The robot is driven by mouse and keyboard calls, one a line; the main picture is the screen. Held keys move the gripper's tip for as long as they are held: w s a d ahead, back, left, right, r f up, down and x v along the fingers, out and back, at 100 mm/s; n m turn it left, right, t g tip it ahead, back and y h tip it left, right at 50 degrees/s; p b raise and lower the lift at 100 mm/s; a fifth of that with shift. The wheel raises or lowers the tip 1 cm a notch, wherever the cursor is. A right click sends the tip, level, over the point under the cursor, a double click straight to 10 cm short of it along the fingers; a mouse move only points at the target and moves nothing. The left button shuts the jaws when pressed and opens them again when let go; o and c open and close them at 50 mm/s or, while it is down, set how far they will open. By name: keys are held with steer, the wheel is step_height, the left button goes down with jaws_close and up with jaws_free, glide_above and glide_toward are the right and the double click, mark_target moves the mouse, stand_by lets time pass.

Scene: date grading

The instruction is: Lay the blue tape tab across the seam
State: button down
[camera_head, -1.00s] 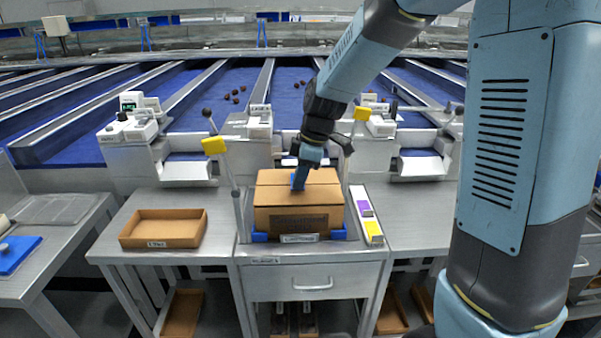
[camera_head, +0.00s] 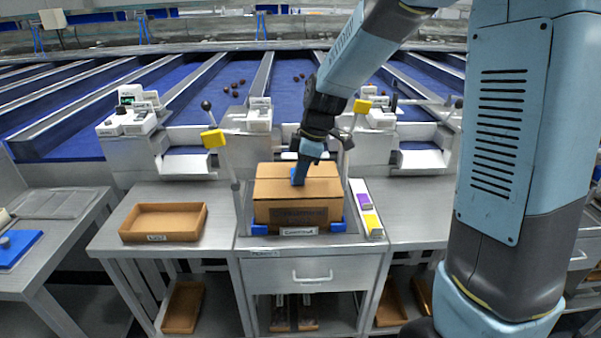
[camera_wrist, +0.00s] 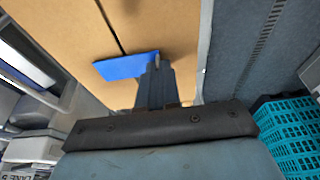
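The closed cardboard box (camera_head: 270,190) stands on the steel bench, held at its lower corners by blue blocks. Its seam (camera_wrist: 112,28) shows as a dark line in the wrist view, running down to the blue tape tab (camera_wrist: 124,65). The tab overlaps the line there, lying crosswise to it. The tab also shows on the box top in the head view (camera_head: 297,176). My gripper (camera_wrist: 155,72) points down at the box top, its fingers close together on the tab's right end. I cannot tell whether the tab is pressed flat or just above the cardboard.
A shallow cardboard tray (camera_head: 163,221) sits on the bench at left. A purple and yellow strip holder (camera_head: 366,208) stands right of the box. A teal basket (camera_wrist: 290,135) shows at lower right in the wrist view.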

steer(key=c, duration=1.3)
jaws_free()
steer(key=shift+c, duration=0.5)
steer(key=shift+r, duration=3.45)
